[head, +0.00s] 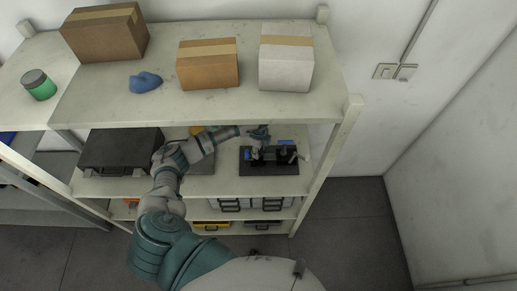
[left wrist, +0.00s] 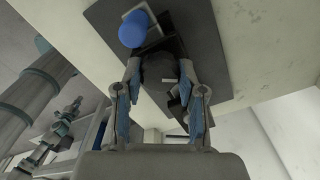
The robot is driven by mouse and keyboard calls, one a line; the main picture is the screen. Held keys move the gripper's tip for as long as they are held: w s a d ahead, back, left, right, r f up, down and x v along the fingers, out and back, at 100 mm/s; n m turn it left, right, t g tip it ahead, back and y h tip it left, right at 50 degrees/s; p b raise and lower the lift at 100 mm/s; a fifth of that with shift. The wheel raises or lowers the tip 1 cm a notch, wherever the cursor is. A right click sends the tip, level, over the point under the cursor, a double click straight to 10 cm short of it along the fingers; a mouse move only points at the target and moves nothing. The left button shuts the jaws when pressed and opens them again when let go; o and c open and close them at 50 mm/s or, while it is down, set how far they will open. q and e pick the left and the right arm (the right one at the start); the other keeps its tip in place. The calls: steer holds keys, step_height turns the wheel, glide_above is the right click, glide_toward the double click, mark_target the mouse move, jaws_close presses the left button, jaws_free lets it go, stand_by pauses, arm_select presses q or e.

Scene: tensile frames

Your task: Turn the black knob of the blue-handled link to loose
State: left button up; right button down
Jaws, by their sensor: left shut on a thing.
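The tensile frame device with its dark base plate (head: 268,168) stands on the middle shelf. My left gripper (head: 258,143) reaches in over it from the left. In the left wrist view, a round black knob (left wrist: 159,70) sits between the two fingertips of my left gripper (left wrist: 160,88), which is shut on it. A blue ball handle (left wrist: 132,29) on a light metal link (left wrist: 153,22) is just beyond the knob. The fingers hide the knob's sides, and I cannot read any setting on it. My right gripper does not show clearly in either view.
A black case (head: 120,150) lies on the same shelf to the left. Above, the top shelf (head: 190,108) holds brown boxes (head: 207,65), a white box (head: 286,66), a blue lump (head: 144,82) and a green jar (head: 38,85). Bins (head: 235,205) stand below. The floor at right is clear.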

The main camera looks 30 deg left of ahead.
arm_select(q)
steer(key=shift+w+a+r+n, duration=0.1)
steer(key=shift+w+r+n, duration=0.1)
steer(key=shift+n, duration=0.2)
steer(key=o, duration=1)
steer(key=shift+o, duration=0.7)
steer(key=shift+f, duration=0.15)
step_height(320, 180, up, 12)
steer(key=shift+f, duration=0.1)
